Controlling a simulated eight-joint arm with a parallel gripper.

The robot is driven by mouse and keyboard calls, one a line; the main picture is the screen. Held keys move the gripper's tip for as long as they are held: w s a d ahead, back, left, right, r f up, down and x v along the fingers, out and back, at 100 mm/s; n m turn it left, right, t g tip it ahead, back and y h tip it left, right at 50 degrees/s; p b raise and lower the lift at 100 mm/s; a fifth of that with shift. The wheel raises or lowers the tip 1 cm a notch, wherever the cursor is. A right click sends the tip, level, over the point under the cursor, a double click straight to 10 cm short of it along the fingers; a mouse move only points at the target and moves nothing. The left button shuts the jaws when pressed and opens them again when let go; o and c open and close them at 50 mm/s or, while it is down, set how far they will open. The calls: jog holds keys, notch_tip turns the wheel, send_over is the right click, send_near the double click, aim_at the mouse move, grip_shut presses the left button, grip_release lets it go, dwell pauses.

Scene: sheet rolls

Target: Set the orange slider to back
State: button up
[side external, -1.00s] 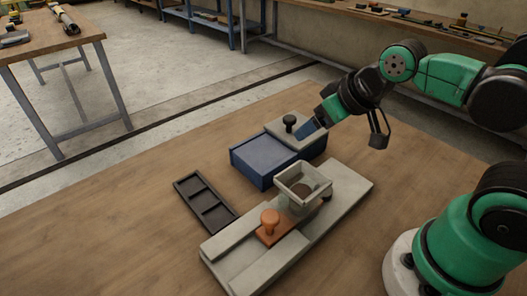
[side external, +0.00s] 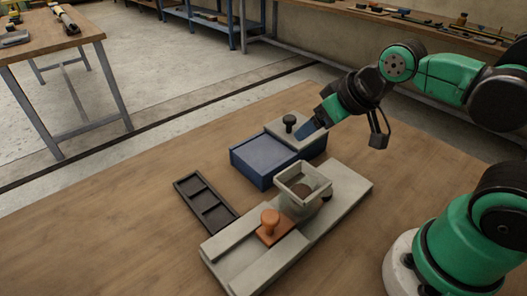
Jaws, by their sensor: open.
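The orange slider (side external: 267,237) is a flat plate with a round upright knob (side external: 270,218). It sits in the groove of a pale grey track (side external: 240,264) on the table, beside a grey open-topped hopper (side external: 304,181). The track runs from the lower left to the upper right, and the slider lies around its middle. My gripper (side external: 309,133) is open, with a blue-grey finger visible. It is above and behind the slider, apart from it, close to the black knob (side external: 289,122) on the blue box. The gap between its fingers is hard to make out.
A blue box (side external: 263,160) with a pale grey top section stands behind the track. A dark tray with compartments (side external: 205,203) lies left of the track. The wooden table (side external: 110,245) is bare on the left and front.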

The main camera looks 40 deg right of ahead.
notch_tip(320, 180, up, 5)
jog(key=n+g+h, duration=0.3)
jog(key=n+g, duration=0.1)
jog(key=n, duration=2.3)
send_over(270, 216)
jog(key=s+a, duration=0.2)
notch_tip(270, 216, down, 7)
jog(key=shift+x, duration=2.85)
jog(key=shift+d, duration=0.1)
grip_shut()
